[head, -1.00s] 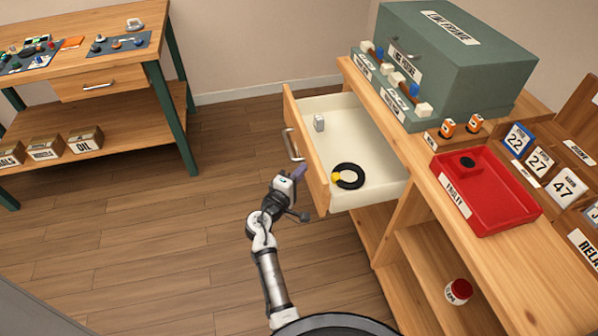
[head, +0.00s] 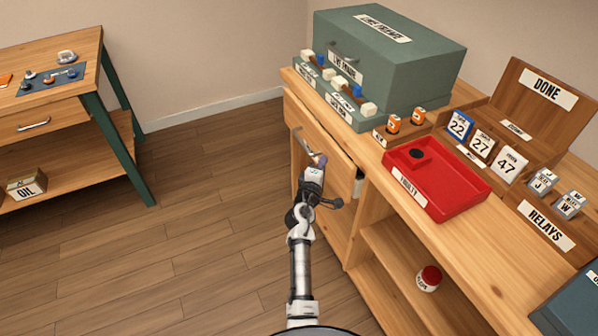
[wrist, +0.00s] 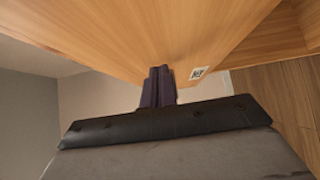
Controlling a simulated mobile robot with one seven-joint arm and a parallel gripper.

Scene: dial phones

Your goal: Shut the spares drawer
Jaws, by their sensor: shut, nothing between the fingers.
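The spares drawer's wooden front (head: 326,138) is in against the bench, below the worktop edge, with its metal handle (head: 303,148) showing. The inside of the drawer is hidden. I cannot tell whether a thin gap is left along the front. My gripper (head: 319,160) is at the drawer front, just right of the handle. In the wrist view my two dark fingers (wrist: 158,86) are shut together and empty, with their tips at or very near a wooden panel (wrist: 140,35). Whether they touch it is unclear.
A red tray (head: 435,190), a green-grey case (head: 400,65) and number cards (head: 482,143) stand on the worktop. A red-lidded jar (head: 429,278) sits on the lower shelf. A second bench (head: 60,110) stands at the left. The floor between is clear.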

